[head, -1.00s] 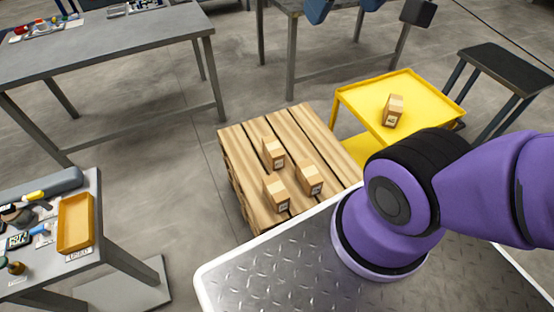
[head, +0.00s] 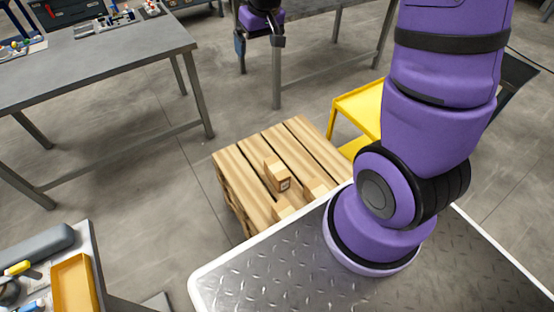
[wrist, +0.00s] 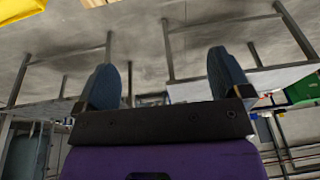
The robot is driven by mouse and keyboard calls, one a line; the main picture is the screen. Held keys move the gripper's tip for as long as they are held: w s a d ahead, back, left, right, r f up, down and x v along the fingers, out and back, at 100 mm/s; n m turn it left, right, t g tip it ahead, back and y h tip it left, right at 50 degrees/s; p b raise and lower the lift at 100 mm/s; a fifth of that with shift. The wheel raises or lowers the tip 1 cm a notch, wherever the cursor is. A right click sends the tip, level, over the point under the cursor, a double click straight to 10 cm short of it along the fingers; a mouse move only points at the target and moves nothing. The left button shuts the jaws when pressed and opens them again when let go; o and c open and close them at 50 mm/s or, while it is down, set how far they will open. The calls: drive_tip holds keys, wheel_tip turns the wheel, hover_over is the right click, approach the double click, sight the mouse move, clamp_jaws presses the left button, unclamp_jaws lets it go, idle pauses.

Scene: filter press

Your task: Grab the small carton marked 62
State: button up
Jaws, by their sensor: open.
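My gripper (head: 260,50) is open and empty, high beyond the pallet, well apart from the cartons. Its two blue-grey fingers stand wide apart in the wrist view (wrist: 165,80), with no carton between them.
A yellow cart (head: 358,108) stands right of the pallet, mostly hidden behind my arm. A grey table (head: 95,60) is at the upper left. A bench with an orange tray (head: 74,285) is at the lower left. Bare floor lies between the tables and pallet.

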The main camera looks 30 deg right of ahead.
drive_tip(key=g, duration=0.1)
hover_over(277, 167)
drive_tip(key=w+a, duration=0.3)
drive_tip(key=w, duration=0.3)
wheel_tip(277, 167, down, 13)
wheel_tip(277, 167, down, 11)
drive_tip(key=d, duration=0.1)
drive_tip(key=s+f, duration=0.2)
drive_tip(key=f, duration=0.7)
drive_tip(key=s+d+f+g, duration=0.1)
drive_tip(key=s+f, duration=0.1)
drive_tip(key=f, duration=0.7)
drive_tip(key=s+d+f+g, duration=0.1)
drive_tip(key=f, duration=0.8)
drive_tip(key=shift+s+f+m+h, duration=0.3)
drive_tip(key=shift+s+f, duration=0.1)
drive_tip(key=shift+f, duration=3.2)
drive_tip(key=c, duration=1.3)
drive_tip(key=shift+r, duration=0.1)
